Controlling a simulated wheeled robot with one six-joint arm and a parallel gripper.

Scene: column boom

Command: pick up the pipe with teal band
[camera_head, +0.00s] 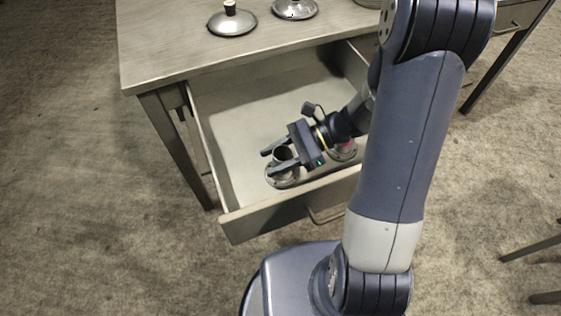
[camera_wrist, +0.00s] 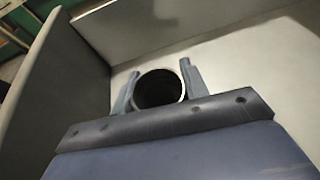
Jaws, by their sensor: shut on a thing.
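A short flanged pipe (camera_head: 283,178) stands upright in the open drawer, near its front left corner. My gripper (camera_head: 268,163) reaches down into the drawer with one finger on each side of this pipe and is shut on it. In the wrist view the pipe's round open mouth (camera_wrist: 158,88) shows between the two fingers. No teal band can be made out on it; the fingers hide part of its side. A second flanged piece (camera_head: 345,152) with a pinkish-red band stands to the right, partly behind my wrist.
The drawer (camera_head: 280,203) is pulled out of a wooden desk (camera_head: 165,45), and its walls rise close around my gripper. A dark-knobbed lid-like disc (camera_head: 232,24) and another round metal piece (camera_head: 295,8) are on the desktop. The drawer's back left floor is bare.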

